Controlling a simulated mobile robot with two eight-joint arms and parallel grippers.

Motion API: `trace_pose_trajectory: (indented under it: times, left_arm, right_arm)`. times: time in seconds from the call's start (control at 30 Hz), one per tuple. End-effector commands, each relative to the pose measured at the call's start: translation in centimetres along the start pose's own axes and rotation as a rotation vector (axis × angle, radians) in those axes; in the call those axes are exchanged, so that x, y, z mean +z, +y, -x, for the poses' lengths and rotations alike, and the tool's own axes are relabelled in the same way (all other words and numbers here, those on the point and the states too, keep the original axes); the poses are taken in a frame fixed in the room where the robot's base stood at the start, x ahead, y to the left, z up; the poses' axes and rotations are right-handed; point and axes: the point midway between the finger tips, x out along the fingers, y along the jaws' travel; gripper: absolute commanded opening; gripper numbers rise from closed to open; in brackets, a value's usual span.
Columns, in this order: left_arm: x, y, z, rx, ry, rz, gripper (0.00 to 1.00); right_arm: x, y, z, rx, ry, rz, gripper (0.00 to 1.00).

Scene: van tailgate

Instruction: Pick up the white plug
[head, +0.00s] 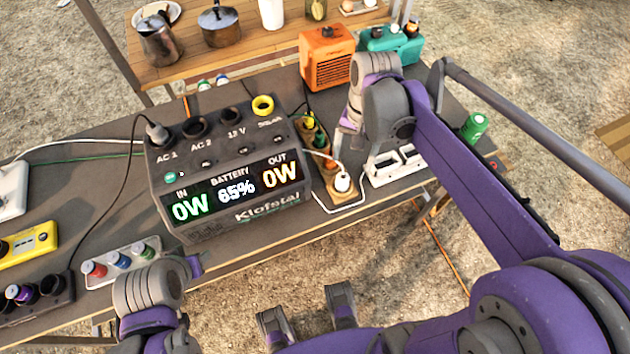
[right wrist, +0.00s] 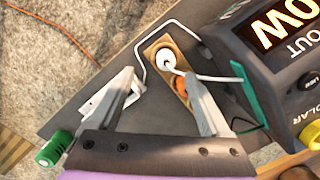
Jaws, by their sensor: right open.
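The white plug (head: 342,182) sits at the near end of a narrow wooden block (head: 329,163) beside the power station (head: 225,165). In the right wrist view, the plug (right wrist: 167,60) is round, with a white cord running off to the right. My right gripper (head: 364,150) is open above the table, just behind and right of the plug. In the right wrist view, my right gripper (right wrist: 158,74) has its fingers apart, with the plug in line with the gap beyond the tips. My left arm shows at the lower left; its jaws are not clear.
A white socket strip (head: 398,165) lies right of the wooden block, beneath the right gripper. Orange and green plugs share the block. A green can (head: 475,127) stands at the table's right. An orange heater (head: 327,57) stands behind. White cable loops around the block.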

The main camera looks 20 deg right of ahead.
Motion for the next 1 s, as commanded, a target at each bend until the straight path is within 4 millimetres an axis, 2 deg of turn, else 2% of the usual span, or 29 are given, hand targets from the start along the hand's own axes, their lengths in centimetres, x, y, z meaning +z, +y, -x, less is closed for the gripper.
trace_pose_trajectory:
  times: [0.17, 0.43, 0.67, 0.87, 1.0]
  left_arm:
    - [0.2, 0.0, -0.3, 0.000, -0.001, 0.000, 0.50]
    - [0.5, 0.0, -0.8, 0.000, -0.003, 0.000, 0.50]
    - [0.6, 0.0, -0.9, 0.000, -0.004, 0.000, 0.50]
    - [0.8, 0.0, -1.2, 0.000, -0.005, 0.000, 0.50]
    - [0.9, 0.0, -1.4, 0.000, -0.006, 0.000, 0.50]
  right_arm:
    - [-0.8, -0.1, -0.6, 0.013, -0.035, -0.045, 0.81]
    - [-0.7, -0.1, -4.6, 0.013, -0.036, -0.045, 0.81]
    - [-0.9, -0.2, -6.3, 0.013, -0.035, -0.045, 0.81]
    - [-1.7, -0.5, -9.3, 0.013, -0.035, -0.044, 0.81]
    - [-1.6, -0.4, -10.8, 0.013, -0.034, -0.045, 0.81]
